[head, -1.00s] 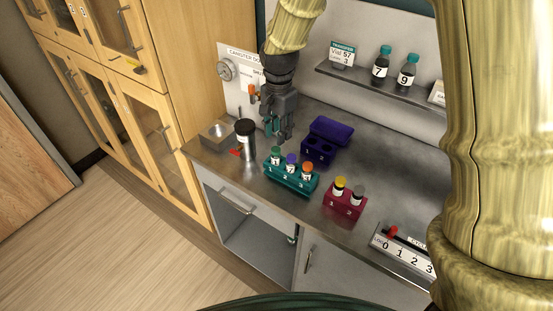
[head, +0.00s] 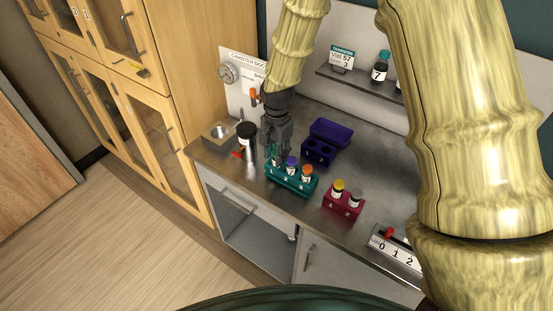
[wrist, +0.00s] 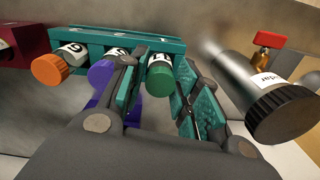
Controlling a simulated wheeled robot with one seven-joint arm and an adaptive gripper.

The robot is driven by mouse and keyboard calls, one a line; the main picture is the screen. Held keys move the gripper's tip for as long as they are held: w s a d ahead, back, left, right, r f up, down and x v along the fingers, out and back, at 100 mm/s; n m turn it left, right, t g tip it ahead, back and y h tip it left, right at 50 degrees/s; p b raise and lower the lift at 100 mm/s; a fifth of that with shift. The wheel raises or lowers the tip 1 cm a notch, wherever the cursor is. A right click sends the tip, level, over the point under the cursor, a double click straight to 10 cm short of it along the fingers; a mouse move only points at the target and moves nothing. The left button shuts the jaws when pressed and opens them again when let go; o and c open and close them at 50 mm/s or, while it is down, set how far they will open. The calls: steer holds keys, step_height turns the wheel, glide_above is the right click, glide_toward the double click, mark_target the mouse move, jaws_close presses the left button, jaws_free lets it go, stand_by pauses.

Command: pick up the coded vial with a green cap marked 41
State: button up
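The green-capped vial (wrist: 160,80) stands in the teal rack (head: 290,182), at its left end in the head view. Its label is only partly visible, so I cannot read the full number. My gripper (wrist: 156,90) is open, with one finger on each side of the green cap in the wrist view. In the head view my gripper (head: 275,153) is over the left end of the rack and mostly hides this vial. I see a gap between the cap and the right finger; contact on the left is unclear.
A purple-capped vial (head: 291,161) and an orange-capped vial (head: 307,170) share the rack, the purple one close beside my left finger. A black-capped canister (head: 246,138) stands left. A dark blue open box (head: 318,152) is behind; a red rack (head: 343,203) is right.

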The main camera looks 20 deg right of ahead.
steer(key=shift+f, duration=0.45)
steer(key=c, duration=0.5)
steer(key=shift+c, duration=0.2)
